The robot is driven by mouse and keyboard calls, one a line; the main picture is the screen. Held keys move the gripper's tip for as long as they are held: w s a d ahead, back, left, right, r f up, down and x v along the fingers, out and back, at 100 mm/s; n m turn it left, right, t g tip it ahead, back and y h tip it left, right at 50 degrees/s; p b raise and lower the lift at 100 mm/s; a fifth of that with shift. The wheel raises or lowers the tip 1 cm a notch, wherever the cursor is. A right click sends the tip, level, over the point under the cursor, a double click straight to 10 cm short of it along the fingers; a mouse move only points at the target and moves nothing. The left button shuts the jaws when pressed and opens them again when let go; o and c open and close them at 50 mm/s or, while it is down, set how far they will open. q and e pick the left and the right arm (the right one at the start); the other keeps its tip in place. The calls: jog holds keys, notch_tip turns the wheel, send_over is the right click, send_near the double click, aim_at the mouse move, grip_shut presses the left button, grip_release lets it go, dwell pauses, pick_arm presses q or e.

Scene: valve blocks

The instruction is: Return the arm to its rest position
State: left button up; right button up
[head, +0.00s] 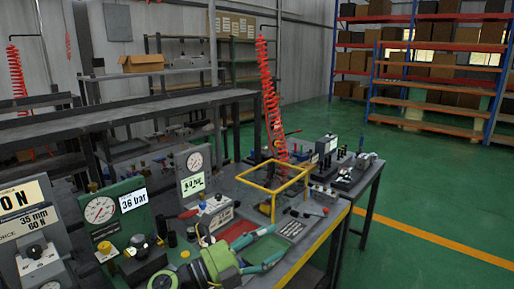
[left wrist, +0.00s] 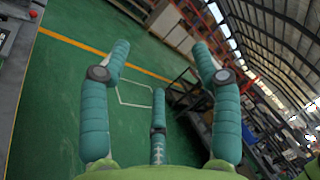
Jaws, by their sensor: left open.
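My left gripper (head: 268,246) comes in at the bottom of the head view, with a green body and teal fingers. It is over the front part of the workbench (head: 328,226), near its yellow edge. In the left wrist view the fingers of my left gripper (left wrist: 160,58) are spread wide. Nothing is between them, and green floor shows beyond. My right gripper is not in view.
A green gauge block (head: 101,210) reading 36 bar and a grey gauge block (head: 195,160) stand to the left. Green floor (head: 430,205) lies open to the right.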

pick_arm(q)
jog(key=a+f+n+t+y, duration=0.4)
jog(key=a+n+t+y, duration=0.6)
jog(key=n, duration=0.8)
jog(key=s+a+f+n+g+y, duration=0.3)
jog(key=s+a+f+n+y, duration=0.15)
jog(key=f, duration=0.25)
jog(key=s+a+f+n+g+y, duration=0.3)
jog(key=s+a+f+n, duration=0.1)
jog(key=f+n, duration=0.25)
jog(key=s+a+f+n+g, duration=0.15)
jog(key=s+f+g, duration=0.4)
jog(key=s, duration=0.55)
jog(key=s+a+f+n+g, duration=0.15)
jog(key=s+f+g, duration=0.4)
jog(key=s, duration=0.65)
notch_tip(320, 180, down, 26)
jog(key=s+r, duration=0.1)
jog(key=s, duration=0.1)
jog(key=s+a+f+g, duration=0.1)
jog(key=s+a+f, duration=0.1)
jog(key=s+f, duration=1)
jog(key=s, duration=0.3)
jog(key=shift+a+f, duration=0.3)
jog(key=shift+f, duration=0.05)
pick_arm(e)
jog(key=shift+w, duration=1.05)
